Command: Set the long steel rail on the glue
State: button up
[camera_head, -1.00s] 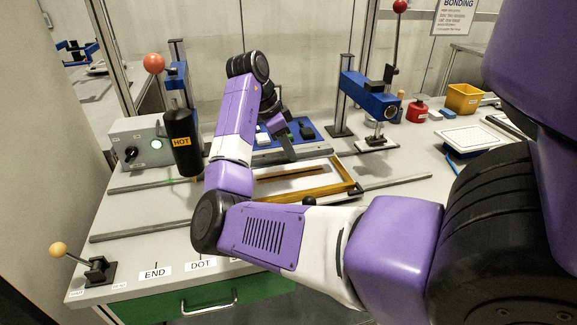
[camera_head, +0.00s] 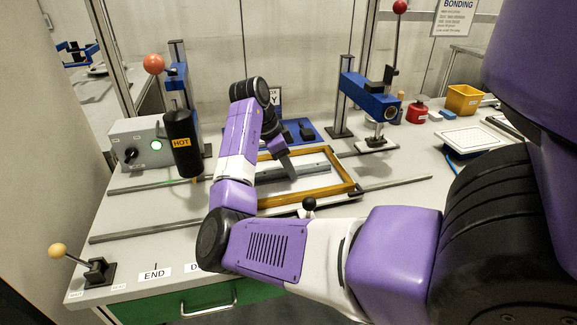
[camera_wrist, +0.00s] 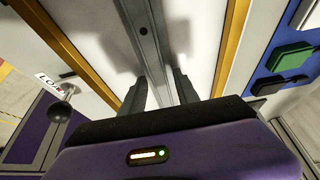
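My gripper (camera_wrist: 160,80) has its two dark fingers against both sides of a long grey steel rail (camera_wrist: 146,32). In the head view the rail (camera_head: 309,170) lies lengthwise inside a wooden frame (camera_head: 345,180), with my gripper (camera_head: 290,174) at its middle. The fingers cast shadows on the white panel (camera_wrist: 105,25) below, so they appear a little above it. I cannot tell whether the rail touches the panel. No glue shows; the area under the rail is hidden.
A black cylinder marked HOT (camera_head: 181,145) stands left of my forearm. A blue press (camera_head: 370,95) with a red-knobbed lever stands behind right. A black-knobbed lever (camera_head: 309,205) stands at the front. Long grey bars lie along the table.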

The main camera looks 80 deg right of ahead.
jog(key=shift+r, duration=0.1)
jog(key=v, duration=1.2)
dwell(0.5)
